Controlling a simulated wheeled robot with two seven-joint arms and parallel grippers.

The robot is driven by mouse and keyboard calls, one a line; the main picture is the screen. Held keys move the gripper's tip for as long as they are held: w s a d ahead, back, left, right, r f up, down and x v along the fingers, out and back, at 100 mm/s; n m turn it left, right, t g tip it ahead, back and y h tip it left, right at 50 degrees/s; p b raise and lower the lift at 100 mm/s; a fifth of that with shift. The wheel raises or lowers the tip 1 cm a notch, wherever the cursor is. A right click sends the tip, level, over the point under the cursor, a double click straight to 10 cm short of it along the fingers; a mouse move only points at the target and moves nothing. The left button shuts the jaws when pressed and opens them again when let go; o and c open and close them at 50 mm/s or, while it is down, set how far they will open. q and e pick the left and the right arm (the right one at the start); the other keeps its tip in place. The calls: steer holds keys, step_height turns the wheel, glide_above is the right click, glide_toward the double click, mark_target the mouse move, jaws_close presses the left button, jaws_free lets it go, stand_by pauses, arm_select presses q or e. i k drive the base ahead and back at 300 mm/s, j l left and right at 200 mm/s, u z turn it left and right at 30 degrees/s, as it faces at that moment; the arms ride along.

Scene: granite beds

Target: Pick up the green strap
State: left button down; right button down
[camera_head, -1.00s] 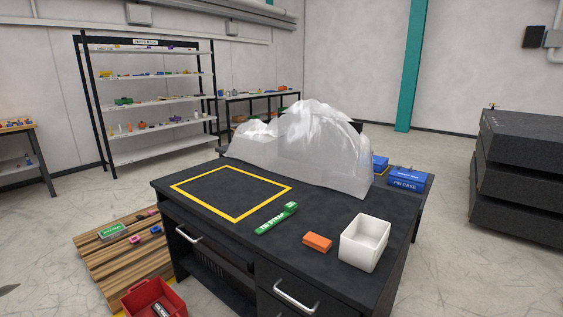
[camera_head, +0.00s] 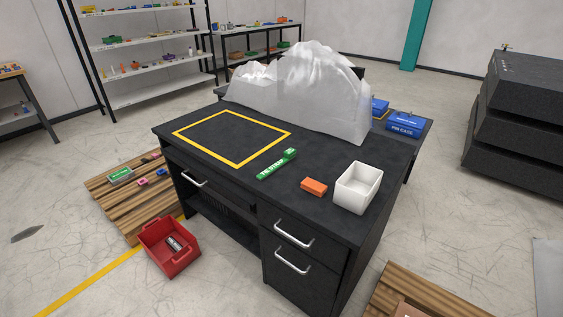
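The green strap (camera_head: 276,164) lies flat on the dark desk top (camera_head: 225,182), near its front edge. It is a narrow green bar with white lettering, set at a slant, with a raised far end. It sits just right of a yellow-outlined rectangle and left of an orange block. Nothing covers it. Neither of my grippers shows in the head view.
An orange block (camera_head: 314,187) and an open white bin (camera_head: 357,188) stand right of the strap. A crumpled translucent sheet (camera_head: 310,95) covers the desk's back. A blue pin case (camera_head: 405,124) sits behind right. A red crate (camera_head: 169,247) and wooden pallets (camera_head: 128,199) are on the floor.

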mark_target(290, 154)
steer(key=i+j+z, duration=0.2)
steer(key=j, duration=0.2)
steer(key=j+z, duration=0.15)
steer(key=j, duration=0.2)
steer(key=i+j+z, duration=0.8)
steer(key=j, duration=0.3)
steer(key=i, duration=0.1)
